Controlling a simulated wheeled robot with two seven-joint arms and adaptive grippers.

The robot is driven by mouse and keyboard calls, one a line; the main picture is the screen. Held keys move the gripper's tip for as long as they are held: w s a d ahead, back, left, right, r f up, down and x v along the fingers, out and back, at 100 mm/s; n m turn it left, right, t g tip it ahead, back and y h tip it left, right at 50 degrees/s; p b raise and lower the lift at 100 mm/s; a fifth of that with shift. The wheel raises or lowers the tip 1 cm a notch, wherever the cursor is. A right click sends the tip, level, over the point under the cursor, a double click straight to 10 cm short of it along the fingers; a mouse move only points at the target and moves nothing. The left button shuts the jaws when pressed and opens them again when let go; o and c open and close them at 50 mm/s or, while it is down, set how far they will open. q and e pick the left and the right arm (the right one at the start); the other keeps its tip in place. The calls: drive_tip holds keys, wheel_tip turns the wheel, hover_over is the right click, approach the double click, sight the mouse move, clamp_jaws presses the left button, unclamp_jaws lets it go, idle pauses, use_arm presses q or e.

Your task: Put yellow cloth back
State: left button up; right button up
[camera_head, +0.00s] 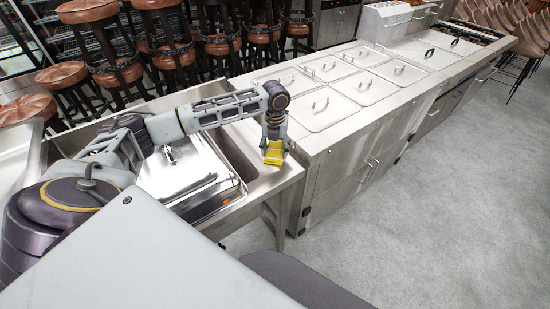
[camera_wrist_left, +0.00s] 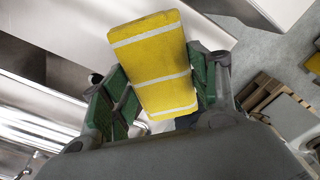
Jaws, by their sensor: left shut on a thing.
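The yellow cloth (camera_head: 274,156) shows as a small folded block at the right end of the steel sink counter. In the left wrist view the cloth (camera_wrist_left: 157,63) is yellow with pale stripes and sits between green finger pads. My left gripper (camera_head: 275,146) points down and is shut on the cloth. It also shows in the left wrist view (camera_wrist_left: 165,95). Whether the cloth touches the counter below it, I cannot tell. My right gripper is not in view.
A sink counter (camera_head: 284,180) holds a lidded steel pan (camera_head: 180,172) under my left arm. A steel serving counter (camera_head: 350,145) with several lidded wells stands to the right. Stacked stools (camera_head: 120,70) are behind. The grey floor (camera_head: 430,210) is clear at the right.

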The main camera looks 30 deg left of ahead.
sight(275, 150)
use_arm(q)
drive_tip(key=shift+f+p, duration=0.3)
drive_tip(key=shift+f, duration=2.2)
drive_tip(key=o, duration=1.1)
drive_tip(key=shift+f, duration=0.1)
drive_tip(key=shift+o, duration=0.2)
drive_tip(key=shift+r, duration=0.9)
wheel_tip(275, 150, up, 9)
drive_tip(key=shift+r+b, duration=0.1)
drive_tip(key=shift+b, duration=0.6)
drive_tip(key=shift+r, duration=0.65)
